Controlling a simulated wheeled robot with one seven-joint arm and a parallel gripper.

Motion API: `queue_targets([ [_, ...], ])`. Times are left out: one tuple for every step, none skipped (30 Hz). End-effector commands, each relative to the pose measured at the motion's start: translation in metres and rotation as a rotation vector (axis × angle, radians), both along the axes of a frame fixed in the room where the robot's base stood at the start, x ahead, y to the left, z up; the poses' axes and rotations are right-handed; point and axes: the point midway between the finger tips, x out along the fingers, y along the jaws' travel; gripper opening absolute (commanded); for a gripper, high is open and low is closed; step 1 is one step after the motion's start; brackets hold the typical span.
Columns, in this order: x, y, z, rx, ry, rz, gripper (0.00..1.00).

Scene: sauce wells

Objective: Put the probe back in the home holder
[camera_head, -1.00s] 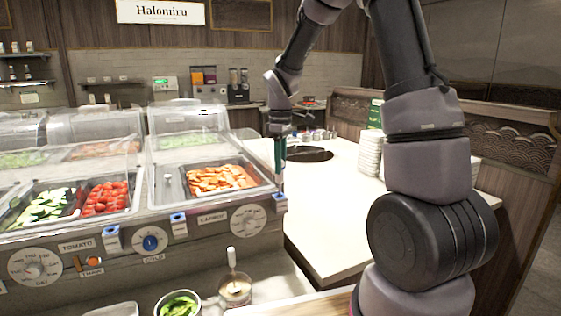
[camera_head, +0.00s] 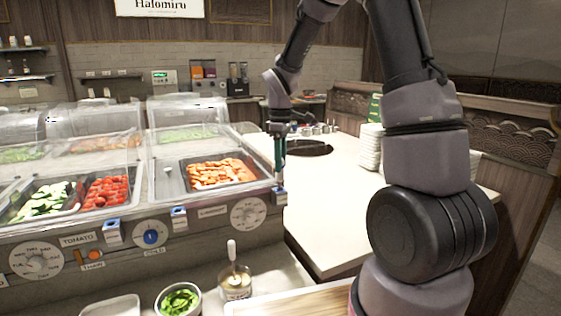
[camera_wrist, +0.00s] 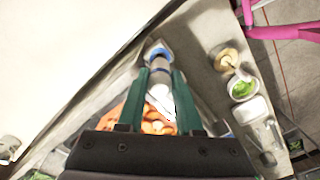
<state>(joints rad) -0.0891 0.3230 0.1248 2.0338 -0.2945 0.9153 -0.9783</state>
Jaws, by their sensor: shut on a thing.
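My gripper (camera_head: 280,163), with green fingers, points down at the front right corner of the food counter. It also shows in the wrist view (camera_wrist: 161,88), shut on the probe (camera_wrist: 160,72), a grey and white cylinder standing between the fingers. Just beyond the fingertips is a blue-topped holder (camera_wrist: 158,50), which shows at the counter corner in the head view (camera_head: 279,195). The probe's lower end is at this holder; I cannot tell whether it is inside. Two more blue-topped holders, one left (camera_head: 112,231) and one middle (camera_head: 179,218), are on the counter front. I cannot read which is home.
Pans of carrot (camera_head: 218,171), tomato (camera_head: 104,197) and cucumber (camera_head: 42,203) sit behind clear covers. A bowl of greens (camera_head: 178,301) and a cup with a white-handled tool (camera_head: 235,285) stand below the counter front. Stacked plates (camera_head: 369,148) stand on the white side counter (camera_head: 325,225).

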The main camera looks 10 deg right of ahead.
Motion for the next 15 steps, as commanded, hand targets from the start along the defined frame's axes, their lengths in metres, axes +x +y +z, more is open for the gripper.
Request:
queue_targets([
  [0.0, 0.0, -0.001, 0.0, 0.0, 0.0, 0.0],
  [0.0, 0.0, -0.001, 0.0, 0.0, 0.0, 0.0],
  [0.0, 0.0, -0.002, 0.0, 0.0, 0.0, 0.0],
  [0.0, 0.0, -0.003, 0.0, 0.0, 0.0, 0.0],
  [0.0, 0.0, -0.004, 0.0, 0.0, 0.0, 0.0],
  [0.0, 0.0, -0.005, 0.0, 0.0, 0.0, 0.0],
  [0.0, 0.0, -0.005, 0.0, 0.0, 0.0, 0.0],
  [0.0, 0.0, -0.006, -0.001, 0.001, 0.0, 0.0],
  [0.0, 0.0, -0.007, 0.0, 0.001, 0.0, 0.0],
  [0.0, 0.0, -0.008, 0.0, 0.001, -0.001, 0.0],
  [0.0, 0.0, -0.009, 0.0, 0.001, -0.001, 0.0],
  [0.0, 0.0, -0.01, 0.0, 0.001, 0.0, 0.0],
  [0.0, 0.0, -0.011, 0.0, 0.001, 0.0, 0.0],
  [0.0, 0.0, -0.011, 0.0, 0.001, 0.0, 0.0],
  [0.0, 0.0, -0.012, 0.0, 0.001, 0.0, 0.0],
])
